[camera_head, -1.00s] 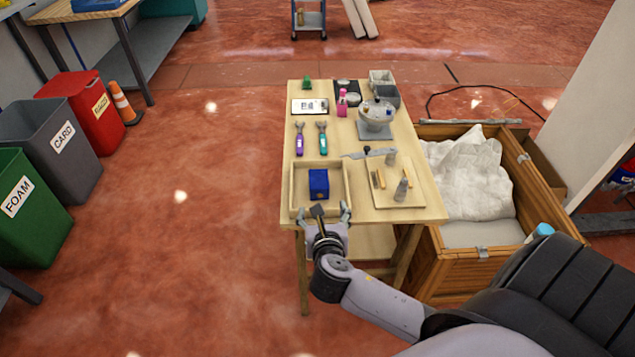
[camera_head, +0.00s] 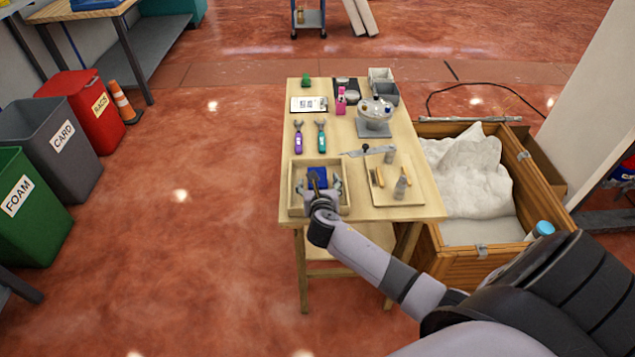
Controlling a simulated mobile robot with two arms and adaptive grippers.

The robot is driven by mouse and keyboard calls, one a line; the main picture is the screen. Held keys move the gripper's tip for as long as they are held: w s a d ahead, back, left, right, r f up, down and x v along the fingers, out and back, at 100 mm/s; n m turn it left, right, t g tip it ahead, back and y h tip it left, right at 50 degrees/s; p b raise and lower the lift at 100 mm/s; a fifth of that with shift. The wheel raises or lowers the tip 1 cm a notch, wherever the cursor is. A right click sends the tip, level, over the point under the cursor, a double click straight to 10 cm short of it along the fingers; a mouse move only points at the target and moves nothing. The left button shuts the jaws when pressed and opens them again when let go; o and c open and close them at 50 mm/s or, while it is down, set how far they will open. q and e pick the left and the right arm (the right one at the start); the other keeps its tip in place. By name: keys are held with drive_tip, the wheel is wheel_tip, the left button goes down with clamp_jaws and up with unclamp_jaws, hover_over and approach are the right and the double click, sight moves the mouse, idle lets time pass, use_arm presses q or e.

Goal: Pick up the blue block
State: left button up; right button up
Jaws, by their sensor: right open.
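The blue block (camera_head: 317,174) sits in a shallow wooden tray (camera_head: 347,198) at the near left of the wooden table. My right gripper (camera_head: 318,183) is open over the tray, with its fingers at the near side of the block. The gripper covers the lower part of the block, and I cannot tell whether the fingers touch it. My left gripper is not in view.
A wooden board (camera_head: 385,190) with small tools lies right of the tray. Purple pliers (camera_head: 298,138) and teal pliers (camera_head: 321,137) lie behind it. A grey dispenser (camera_head: 375,120) stands at the back right. A wooden crate (camera_head: 470,265) stands right of the table.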

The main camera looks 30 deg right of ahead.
drive_tip(key=shift+x, duration=1.35)
drive_tip(key=shift+a, duration=0.1)
drive_tip(key=shift+c, duration=0.2)
clamp_jaws()
